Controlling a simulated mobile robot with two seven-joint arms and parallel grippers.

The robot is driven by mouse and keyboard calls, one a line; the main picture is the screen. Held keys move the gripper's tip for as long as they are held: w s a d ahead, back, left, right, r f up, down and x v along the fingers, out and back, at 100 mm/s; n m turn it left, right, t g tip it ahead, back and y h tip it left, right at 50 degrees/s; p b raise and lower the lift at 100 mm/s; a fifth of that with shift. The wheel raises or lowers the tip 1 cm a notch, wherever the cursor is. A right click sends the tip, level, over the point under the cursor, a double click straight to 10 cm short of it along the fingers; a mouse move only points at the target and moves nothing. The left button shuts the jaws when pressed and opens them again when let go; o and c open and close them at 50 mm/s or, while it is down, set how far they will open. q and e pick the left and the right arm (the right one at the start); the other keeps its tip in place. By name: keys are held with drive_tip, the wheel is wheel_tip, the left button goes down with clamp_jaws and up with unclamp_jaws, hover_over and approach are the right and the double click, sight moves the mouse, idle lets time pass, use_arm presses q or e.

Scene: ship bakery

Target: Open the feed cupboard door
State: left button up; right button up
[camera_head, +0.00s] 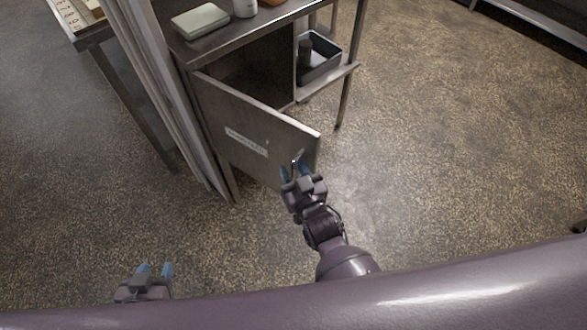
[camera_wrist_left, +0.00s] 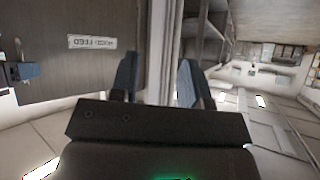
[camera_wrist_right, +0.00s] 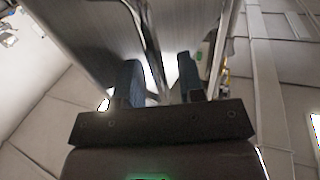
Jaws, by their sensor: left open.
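The feed cupboard door (camera_head: 235,112) stands swung out from the cupboard, and the dark interior (camera_head: 250,75) shows behind it. A white label (camera_head: 246,142) is on its face; it also shows in the left wrist view (camera_wrist_left: 90,42). My right gripper (camera_head: 296,168) is open at the door's free edge. The metal handle (camera_wrist_right: 152,45) runs between its fingers in the right wrist view; I cannot tell whether they touch it. My left gripper (camera_head: 154,270) is open and empty, low at the left, apart from the door.
The cupboard top (camera_head: 235,35) carries a pale box (camera_head: 200,20) and a white container (camera_head: 245,7). A grey bin (camera_head: 318,58) sits on an open shelf right of the cupboard. Pale upright panels (camera_head: 160,90) stand left of the door. The floor right of the door is clear.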

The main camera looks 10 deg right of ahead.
drive_tip(key=v, duration=1)
drive_tip(key=shift+s+p, duration=0.35)
drive_tip(key=shift+p, duration=0.1)
drive_tip(key=shift+d, duration=0.1)
